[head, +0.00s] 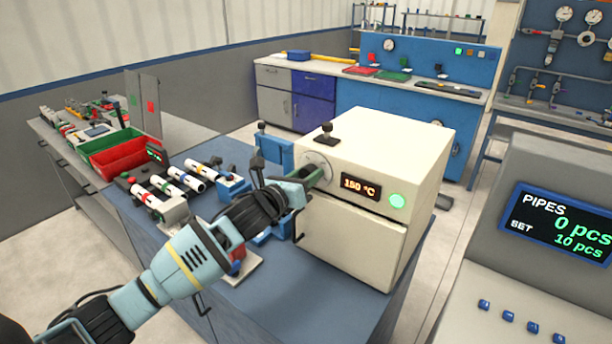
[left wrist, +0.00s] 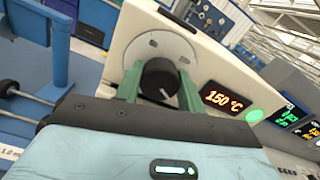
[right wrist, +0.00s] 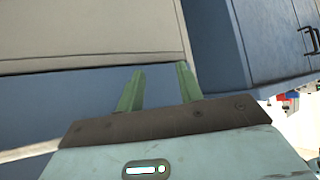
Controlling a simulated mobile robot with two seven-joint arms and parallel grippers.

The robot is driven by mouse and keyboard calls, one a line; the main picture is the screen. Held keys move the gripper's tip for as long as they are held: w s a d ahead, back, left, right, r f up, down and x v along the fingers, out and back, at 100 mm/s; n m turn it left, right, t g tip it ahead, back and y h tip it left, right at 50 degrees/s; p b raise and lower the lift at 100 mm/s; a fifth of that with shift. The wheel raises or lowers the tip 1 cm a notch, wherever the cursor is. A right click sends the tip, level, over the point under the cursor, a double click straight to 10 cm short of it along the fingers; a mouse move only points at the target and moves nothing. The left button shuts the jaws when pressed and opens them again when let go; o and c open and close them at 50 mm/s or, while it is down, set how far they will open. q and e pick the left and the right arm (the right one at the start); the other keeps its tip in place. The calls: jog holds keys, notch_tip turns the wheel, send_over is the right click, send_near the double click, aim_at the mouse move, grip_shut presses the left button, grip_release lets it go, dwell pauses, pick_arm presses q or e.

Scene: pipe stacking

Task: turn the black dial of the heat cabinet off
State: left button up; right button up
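The white heat cabinet (head: 355,235) stands on the blue bench. Its display (head: 360,189) reads 150 °C beside a lit green lamp (head: 397,201). The black dial (left wrist: 160,80) sits on a round pale plate (left wrist: 153,45), with a white mark pointing to the lower right in the left wrist view. My left gripper (head: 318,173) is at the dial, one green finger on each side. It is spread about as wide as my empty right gripper; firm contact is not clear. In the head view the gripper hides the dial. My right gripper (right wrist: 158,88) is open and empty, facing a grey-and-blue surface.
A black-handled fitting (head: 327,133) stands on the cabinet top. White pipes with coloured bands (head: 187,180) lie left on the bench, near red (head: 125,160) and green bins. A console (head: 540,240) reading "PIPES 0 pcs" stands at the right. Blue fixtures (head: 275,150) are beside the cabinet.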

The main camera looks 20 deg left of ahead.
pick_arm(q)
jog(key=c, duration=0.3)
jog(key=shift+c, duration=0.2)
